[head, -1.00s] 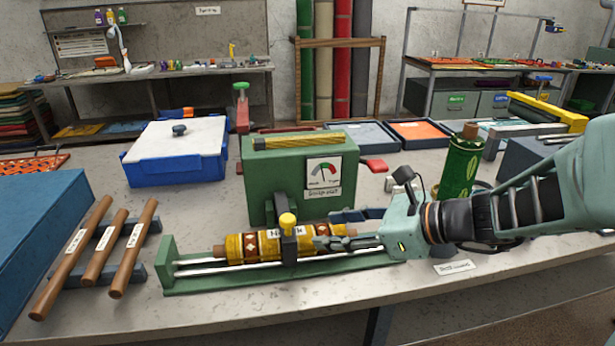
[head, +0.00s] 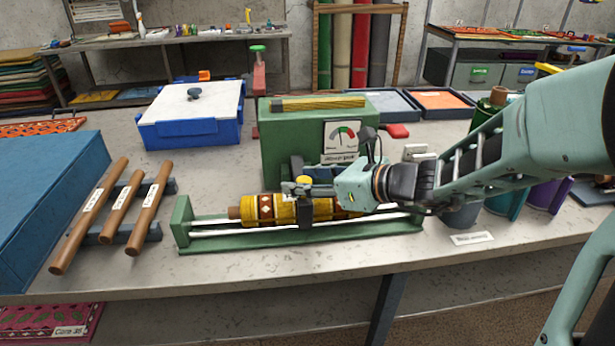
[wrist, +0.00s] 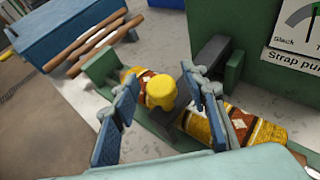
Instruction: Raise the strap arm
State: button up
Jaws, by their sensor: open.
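The strap arm (head: 305,212) is a dark band lying down across a yellow patterned roll (head: 262,208), with a yellow knob (head: 302,182) on its upper end. The roll lies on a green cradle (head: 300,240) in front of a green box with a gauge. My gripper (head: 298,188) reaches in from the right at knob height. In the wrist view, the open fingers (wrist: 158,78) stand on either side of the yellow knob (wrist: 161,92), with the patterned roll (wrist: 245,128) below. Contact with the knob cannot be told. The fingers partly hide the arm.
The green gauge box (head: 290,140) stands close behind the cradle. Wooden rods (head: 115,212) lie on a rack at left, beside a large blue box (head: 45,190). A blue bin with a white lid (head: 190,112) is farther back. Open bench lies in front.

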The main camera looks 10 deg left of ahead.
jog(key=shift+a, duration=0.1)
grip_shut()
dwell(0.3)
